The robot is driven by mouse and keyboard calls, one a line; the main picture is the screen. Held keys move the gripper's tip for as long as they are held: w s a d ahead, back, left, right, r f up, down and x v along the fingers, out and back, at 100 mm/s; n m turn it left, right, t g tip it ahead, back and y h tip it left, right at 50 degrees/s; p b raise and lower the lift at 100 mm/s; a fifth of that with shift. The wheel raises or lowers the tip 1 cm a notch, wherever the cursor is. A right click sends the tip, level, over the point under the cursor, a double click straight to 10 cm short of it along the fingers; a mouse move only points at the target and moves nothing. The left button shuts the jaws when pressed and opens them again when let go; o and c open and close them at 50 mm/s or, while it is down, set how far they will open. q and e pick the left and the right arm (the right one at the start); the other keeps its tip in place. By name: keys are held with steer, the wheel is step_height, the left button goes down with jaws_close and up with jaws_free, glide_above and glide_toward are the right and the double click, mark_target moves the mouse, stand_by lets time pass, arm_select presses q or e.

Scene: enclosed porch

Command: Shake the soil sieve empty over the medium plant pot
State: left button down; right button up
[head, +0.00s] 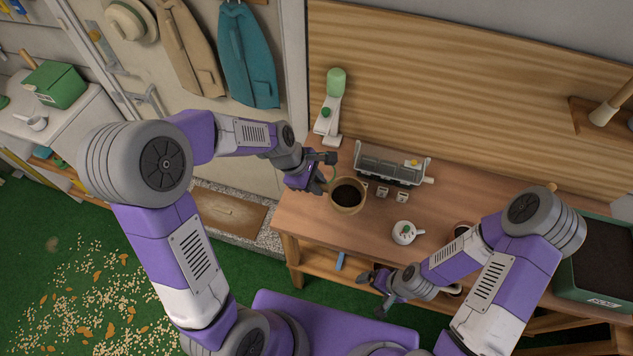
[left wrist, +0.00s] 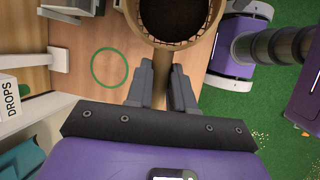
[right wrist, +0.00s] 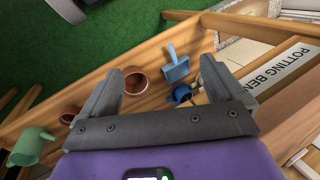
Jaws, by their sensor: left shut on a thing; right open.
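The soil sieve (head: 333,206) is a round, tan-rimmed sieve with dark soil in it, over the left part of the bench. My left gripper (head: 325,172) is shut on its handle. In the left wrist view the handle (left wrist: 160,72) runs between the fingers (left wrist: 160,88), and soil shows in the sieve bowl (left wrist: 172,40). A brown pot (head: 461,229) on the bench is partly hidden by my right arm. Terracotta pots (right wrist: 136,82) show in the right wrist view; I cannot tell which is the medium one. My right gripper (head: 380,284) is open and empty at the bench's front edge.
A white teapot-like vessel (head: 404,232) stands on the bench, with a grey rack (head: 391,163) behind. A green ring (left wrist: 109,50) marks the bench near the sieve. A soil-filled green crate (head: 577,287) is at right. A blue scoop (right wrist: 175,70) lies below.

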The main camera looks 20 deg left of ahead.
arm_select(q)
step_height(320, 180, up, 12)
steer(key=p, duration=1.1)
steer(key=shift+r+p, duration=0.2)
steer(key=shift+p, duration=0.2)
stand_by(0.6)
steer(key=shift+d+f, duration=0.1)
steer(key=shift+d, duration=0.9)
steer(key=d, duration=0.9)
steer(key=shift+f, duration=0.3)
stand_by(3.2)
